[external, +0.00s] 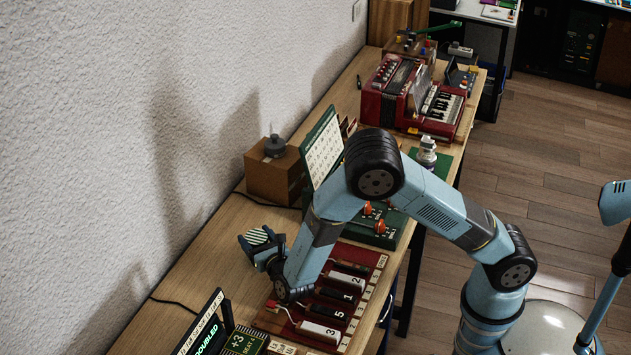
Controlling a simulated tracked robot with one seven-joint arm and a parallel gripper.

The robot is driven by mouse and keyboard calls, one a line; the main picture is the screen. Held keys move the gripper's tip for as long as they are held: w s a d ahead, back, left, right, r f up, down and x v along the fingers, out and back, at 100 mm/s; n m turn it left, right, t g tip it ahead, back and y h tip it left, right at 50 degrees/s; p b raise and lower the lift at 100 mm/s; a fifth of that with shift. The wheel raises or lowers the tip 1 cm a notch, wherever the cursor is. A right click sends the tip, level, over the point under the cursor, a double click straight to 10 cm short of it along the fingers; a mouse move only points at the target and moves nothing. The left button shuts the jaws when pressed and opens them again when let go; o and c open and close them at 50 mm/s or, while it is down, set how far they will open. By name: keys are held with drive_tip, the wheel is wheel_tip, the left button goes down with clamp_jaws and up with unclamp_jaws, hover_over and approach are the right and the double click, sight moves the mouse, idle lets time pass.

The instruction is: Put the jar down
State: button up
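My gripper (262,246) is at the end of my blue arm, over the wooden bench near the wall. It points left, away from the camera's clear view. A dark piece with pale diagonal stripes shows at its tip; I cannot tell whether this is part of the gripper or something in it. Whether the fingers are open or shut does not show. No jar can be made out for sure. A small pale, jar-like object (427,152) stands upright further back on the bench, beyond my arm's elbow and well apart from the gripper.
A red board with numbered black and white keys (332,300) lies below my forearm. A brown box (275,175) with a grey knob-like top stands by the wall. A red accordion (420,97) is further back. Bare bench (215,258) lies left of the gripper.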

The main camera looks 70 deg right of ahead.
sight(262, 243)
drive_tip(key=o, duration=0.3)
drive_tip(key=shift+s, duration=0.1)
drive_tip(key=shift+s+a, duration=0.3)
drive_tip(key=shift+s+a+r, duration=0.2)
drive_tip(key=shift+s+a, duration=0.15)
drive_tip(key=shift+s, duration=0.1)
drive_tip(key=shift+s+a+r, duration=0.15)
drive_tip(key=shift+s+a, duration=0.15)
drive_tip(key=shift+s, duration=0.15)
wheel_tip(262, 243, up, 5)
drive_tip(key=shift+d+r, duration=0.1)
drive_tip(key=shift+r, duration=0.65)
